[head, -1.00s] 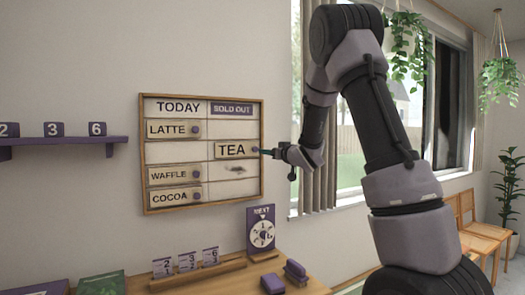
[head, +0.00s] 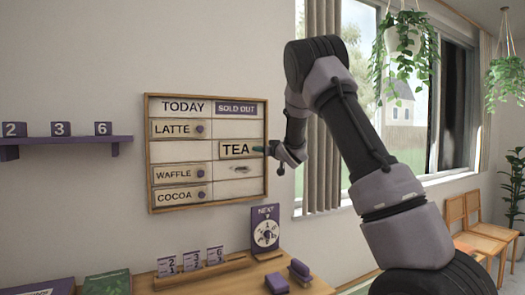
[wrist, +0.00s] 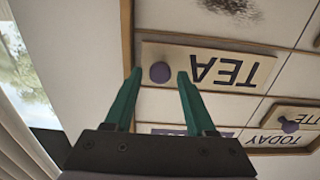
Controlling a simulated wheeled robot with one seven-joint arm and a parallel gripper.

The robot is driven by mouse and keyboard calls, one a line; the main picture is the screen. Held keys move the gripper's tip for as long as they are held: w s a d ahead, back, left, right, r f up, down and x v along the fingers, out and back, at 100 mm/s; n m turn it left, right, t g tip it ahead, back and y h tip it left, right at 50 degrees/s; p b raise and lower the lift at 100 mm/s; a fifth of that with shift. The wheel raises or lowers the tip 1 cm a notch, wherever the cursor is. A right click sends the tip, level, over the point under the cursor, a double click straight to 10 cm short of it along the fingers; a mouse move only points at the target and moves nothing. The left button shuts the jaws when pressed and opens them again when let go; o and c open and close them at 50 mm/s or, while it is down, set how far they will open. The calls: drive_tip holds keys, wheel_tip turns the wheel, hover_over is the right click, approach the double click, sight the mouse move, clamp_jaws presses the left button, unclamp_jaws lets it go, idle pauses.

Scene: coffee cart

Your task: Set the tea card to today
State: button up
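The tea card (head: 236,149) is a cream plate lettered TEA. It hangs in the SOLD OUT column of the wooden menu board (head: 266,120), second row. Its purple knob (wrist: 159,72) shows in the wrist view, where the card (wrist: 215,72) appears upside down. My gripper (head: 267,150) is at the card's right end in the head view. Its two teal fingers (wrist: 158,74) are open, one on each side of the knob in the wrist picture. I cannot tell whether they touch it. The TODAY heading (head: 183,106) tops the left column; its second row looks bare.
The latte (head: 172,128), waffle (head: 172,174) and cocoa (head: 175,196) cards hang in the left column. Below are a dial sign (head: 265,232), a rack of number cards (head: 205,269) and purple blocks (head: 300,270). A wall shelf (head: 70,141) is left; a window (head: 400,110) is right.

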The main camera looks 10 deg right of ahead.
clamp_jaws()
idle(1.2)
